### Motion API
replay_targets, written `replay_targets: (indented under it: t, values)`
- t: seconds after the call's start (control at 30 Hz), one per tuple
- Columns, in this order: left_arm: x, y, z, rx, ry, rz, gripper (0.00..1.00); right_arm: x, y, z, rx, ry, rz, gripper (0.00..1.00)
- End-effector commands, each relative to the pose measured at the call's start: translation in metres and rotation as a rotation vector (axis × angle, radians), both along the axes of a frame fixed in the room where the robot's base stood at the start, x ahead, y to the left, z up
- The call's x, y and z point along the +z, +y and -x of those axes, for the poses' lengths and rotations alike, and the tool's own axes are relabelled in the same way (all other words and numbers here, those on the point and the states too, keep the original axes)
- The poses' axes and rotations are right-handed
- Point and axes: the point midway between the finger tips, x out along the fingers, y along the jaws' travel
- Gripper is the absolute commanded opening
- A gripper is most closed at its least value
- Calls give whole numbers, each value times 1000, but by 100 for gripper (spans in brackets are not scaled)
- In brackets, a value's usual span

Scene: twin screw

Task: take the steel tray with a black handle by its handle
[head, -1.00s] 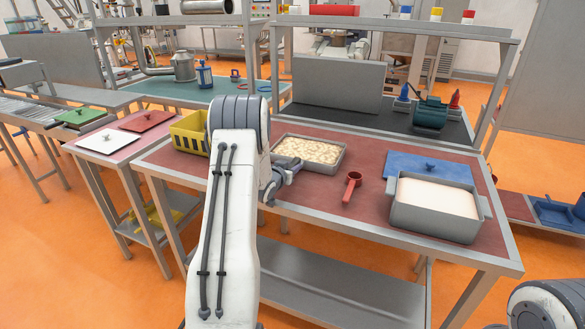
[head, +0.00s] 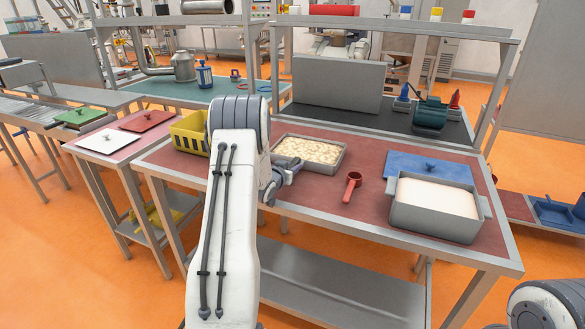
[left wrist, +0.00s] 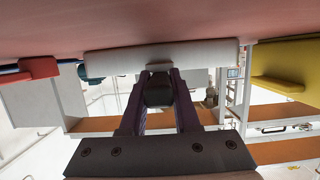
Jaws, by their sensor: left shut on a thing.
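The steel tray (head: 340,160) with pale, lumpy contents sits on the red-brown top of the middle bench. In the left wrist view its grey side wall (left wrist: 110,63) runs across the upper middle, against the pinkish bench top. Its black handle (left wrist: 158,95) points toward my left gripper. My left gripper (left wrist: 158,88) is shut on this handle, one finger on each side. In the head view my left gripper (head: 292,168) is at the tray's near left side, partly behind my own arm, and the handle cannot be made out. My right gripper is not in view.
A yellow crate (head: 188,134) stands left of the tray. A red scoop (head: 352,186) lies to its right. Farther right are a blue lid (head: 440,168) and a grey pot (head: 430,219) with pale contents. A shelf frame (head: 497,88) rises behind.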

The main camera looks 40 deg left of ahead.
Motion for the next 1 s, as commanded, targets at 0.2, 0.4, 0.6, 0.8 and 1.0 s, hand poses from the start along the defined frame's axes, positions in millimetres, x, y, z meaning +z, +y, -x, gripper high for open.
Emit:
replay_targets:
  t: [0.2, 0.4, 0.6, 0.8, 1.0]
  values:
    - [3, 1, -1, 0, -8, -3, 0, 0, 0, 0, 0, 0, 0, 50]
    - [6, 1, -1, 0, -8, -3, 0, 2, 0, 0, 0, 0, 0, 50]
    - [12, 1, -1, -1, -8, -4, 0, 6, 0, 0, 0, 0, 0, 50]
    - [18, 0, -1, -1, -8, -4, 0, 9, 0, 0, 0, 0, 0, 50]
    - [23, 0, -1, -1, -8, -4, 0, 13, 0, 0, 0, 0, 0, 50]
